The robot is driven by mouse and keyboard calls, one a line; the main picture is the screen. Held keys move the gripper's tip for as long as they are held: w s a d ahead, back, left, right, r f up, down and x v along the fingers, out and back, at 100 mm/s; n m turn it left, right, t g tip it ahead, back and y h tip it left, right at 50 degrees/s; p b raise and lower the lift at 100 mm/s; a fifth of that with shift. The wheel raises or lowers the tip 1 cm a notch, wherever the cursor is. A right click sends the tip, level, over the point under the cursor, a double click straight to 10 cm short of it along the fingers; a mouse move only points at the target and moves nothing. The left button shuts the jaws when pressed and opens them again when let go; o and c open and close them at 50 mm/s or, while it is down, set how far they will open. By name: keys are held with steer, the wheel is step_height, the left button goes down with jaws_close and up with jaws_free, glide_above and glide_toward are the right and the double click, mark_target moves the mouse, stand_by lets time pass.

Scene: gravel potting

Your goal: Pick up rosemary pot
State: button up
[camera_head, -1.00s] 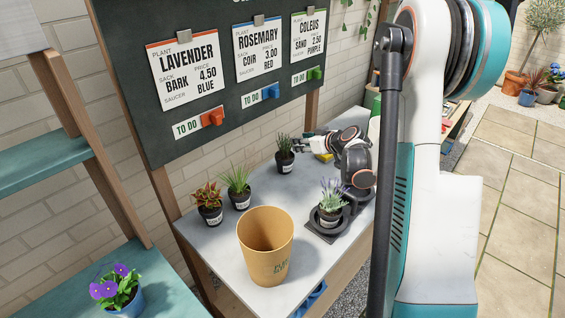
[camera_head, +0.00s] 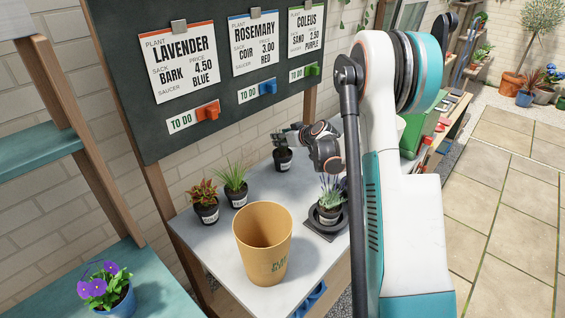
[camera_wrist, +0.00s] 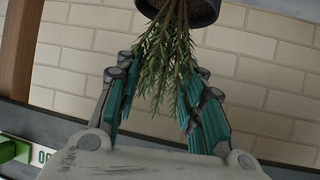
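The rosemary pot (camera_head: 284,159), a dark pot with needle-leaved foliage, stands at the back of the grey bench in the head view. In the wrist view its dark pot (camera_wrist: 182,10) is at the top edge, partly cut off, and the foliage (camera_wrist: 165,65) hangs down in the picture between my fingers. My gripper (camera_head: 290,135) is at the foliage, above the pot. In the wrist view my gripper (camera_wrist: 163,85) is open, with one finger on each side of the foliage. The fingers are not closed on the pot.
A lavender-like plant (camera_head: 330,202) stands on a dark tray (camera_head: 320,229) nearer me. A reddish plant (camera_head: 204,203), a grassy plant (camera_head: 235,181) and a tan empty pot (camera_head: 263,246) stand on the bench. The order board (camera_head: 200,100) rises behind.

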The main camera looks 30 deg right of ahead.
steer(key=shift+r, duration=0.1)
jaws_close()
steer(key=shift+r, duration=0.1)
